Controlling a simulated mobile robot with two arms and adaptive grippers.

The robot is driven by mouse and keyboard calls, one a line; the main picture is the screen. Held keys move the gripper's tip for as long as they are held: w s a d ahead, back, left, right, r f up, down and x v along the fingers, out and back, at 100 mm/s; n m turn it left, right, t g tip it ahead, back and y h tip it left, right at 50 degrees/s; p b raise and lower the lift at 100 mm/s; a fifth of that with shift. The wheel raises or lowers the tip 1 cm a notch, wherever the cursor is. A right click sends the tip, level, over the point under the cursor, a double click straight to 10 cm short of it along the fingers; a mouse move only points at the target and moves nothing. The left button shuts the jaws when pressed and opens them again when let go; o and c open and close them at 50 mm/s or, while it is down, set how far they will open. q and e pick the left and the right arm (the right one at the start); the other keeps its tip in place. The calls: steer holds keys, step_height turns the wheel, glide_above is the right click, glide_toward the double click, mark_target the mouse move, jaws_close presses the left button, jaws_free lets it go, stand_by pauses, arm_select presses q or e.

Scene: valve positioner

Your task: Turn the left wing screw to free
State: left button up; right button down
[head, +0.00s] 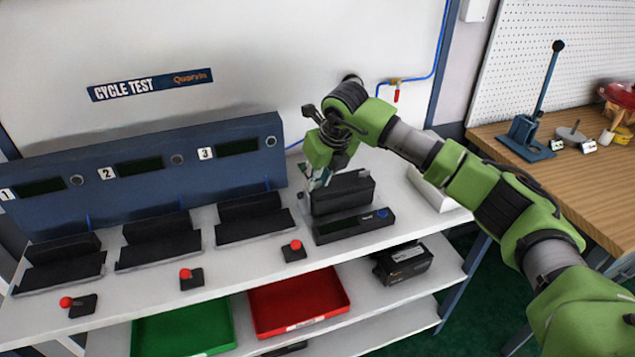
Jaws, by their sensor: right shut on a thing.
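My right gripper (317,182) reaches down from the upper right to the left end of a black block-shaped unit (345,194) on the white bench. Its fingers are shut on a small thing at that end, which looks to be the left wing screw. The screw itself is mostly hidden by the fingers and too small to make out, so its angle cannot be told. A lower black unit with a blue round button (353,226) lies just in front of the block. My left gripper is not in view.
A blue panel (140,160) with three numbered displays stands behind three black cradles (252,218). Several red-knobbed switches (294,251) line the bench's front. Green (184,330) and red (298,304) trays and a black box (403,262) sit on the shelf below. A wooden table (540,180) stands right.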

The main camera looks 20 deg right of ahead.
mark_target(320, 181)
steer(key=n, duration=0.1)
steer(key=n+y+b, duration=0.1)
steer(key=shift+w+d+n, duration=0.1)
steer(key=shift+d+n, duration=0.1)
steer(key=shift+n, duration=0.1)
steer(key=n+g+y, duration=0.1)
steer(key=n, duration=0.2)
steer(key=shift+w+d+n+b, duration=0.1)
steer(key=shift+w+n+b, duration=0.05)
steer(key=shift+n+b, duration=0.2)
steer(key=n, duration=0.2)
steer(key=n+g+y, duration=0.1)
steer(key=n, duration=0.1)
steer(key=shift+w+d+r+n+g, duration=0.1)
steer(key=shift+w+r+n+g, duration=0.1)
steer(key=shift+n+g, duration=0.1)
steer(key=n+g, duration=0.1)
steer(key=n, duration=0.3)
steer(key=shift+w+f+n+g, duration=0.1)
steer(key=shift+w+n+g, duration=0.05)
steer(key=shift+n+g, duration=0.25)
steer(key=shift+n+p, duration=0.25)
steer(key=shift+p, duration=0.05)
steer(key=c, duration=1.8)
jaws_free()
steer(key=shift+d+y, duration=0.1)
steer(key=shift+y, duration=0.2)
steer(key=shift+o, duration=0.2)
step_height(320, 181, up, 10)
